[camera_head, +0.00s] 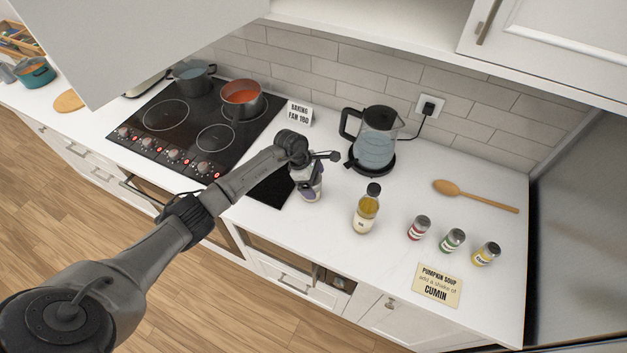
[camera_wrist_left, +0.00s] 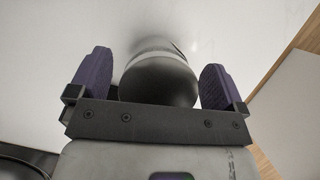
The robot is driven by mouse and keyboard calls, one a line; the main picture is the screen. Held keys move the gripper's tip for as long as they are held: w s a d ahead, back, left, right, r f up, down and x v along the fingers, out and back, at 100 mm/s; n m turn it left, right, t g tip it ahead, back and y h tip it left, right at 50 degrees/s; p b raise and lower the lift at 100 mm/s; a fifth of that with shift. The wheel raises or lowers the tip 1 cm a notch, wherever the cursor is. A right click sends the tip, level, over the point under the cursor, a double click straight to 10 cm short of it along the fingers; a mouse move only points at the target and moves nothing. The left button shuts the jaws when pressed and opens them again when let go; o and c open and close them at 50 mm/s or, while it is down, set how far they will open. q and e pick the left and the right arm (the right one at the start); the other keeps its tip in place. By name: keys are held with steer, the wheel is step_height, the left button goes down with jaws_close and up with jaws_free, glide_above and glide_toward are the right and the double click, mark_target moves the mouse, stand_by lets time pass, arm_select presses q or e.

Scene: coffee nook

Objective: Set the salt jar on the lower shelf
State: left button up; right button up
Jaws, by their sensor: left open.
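The jar (camera_head: 312,199) stands on the white counter right of the hob, mostly hidden under my left gripper (camera_head: 307,184). In the left wrist view its round dark lid (camera_wrist_left: 158,80) sits between the two purple finger pads of my left gripper (camera_wrist_left: 155,77). The fingers are open, with a gap on each side of the lid. I cannot read a label on this jar. The underside of the open upper cabinet (camera_head: 390,18) shows at the top; its shelves are not clearly seen. My right gripper is not in view.
An open cabinet door (camera_head: 150,35) hangs over the upper left. A kettle (camera_head: 375,145), an oil bottle (camera_head: 365,212) and several spice jars (camera_head: 452,240) stand to the right. A red-filled pot (camera_head: 242,100) is on the hob (camera_head: 190,125). A wooden spoon (camera_head: 475,196) lies behind the spices.

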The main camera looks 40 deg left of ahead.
arm_select(q)
steer(key=b+v, duration=0.1)
steer(key=v, duration=1.1)
steer(key=s+d+r+n+t+h, duration=0.1)
steer(key=d+r+n+t+h, duration=0.25)
steer(key=d+n+t, duration=0.55)
steer(key=s+d+r+n+t+h, duration=0.15)
steer(key=d+n+t+h, duration=0.3)
steer(key=d, duration=0.75)
steer(key=s+a+f+n+g+y, duration=0.2)
steer(key=s+f+n+y, duration=0.4)
steer(key=n, duration=0.8)
steer(key=s+a+f+n+g+y, duration=0.2)
steer(key=s+f+n+y, duration=0.4)
steer(key=s+n, duration=0.5)
steer(key=n+g+y, duration=0.1)
steer(key=n+y, duration=0.1)
steer(key=n, duration=0.2)
steer(key=shift+s+a+f, duration=0.2)
steer(key=shift+a+f, duration=0.1)
steer(key=shift+a, duration=0.05)
steer(key=shift+o, duration=0.4)
steer(key=s+d+f+n+g+h, duration=0.2)
steer(key=s+g, duration=0.5)
steer(key=s, duration=0.6)
steer(key=shift+s+d+f+n, duration=0.3)
steer(key=shift+d+f+n, duration=0.35)
steer(key=shift+d+n, duration=0.4)
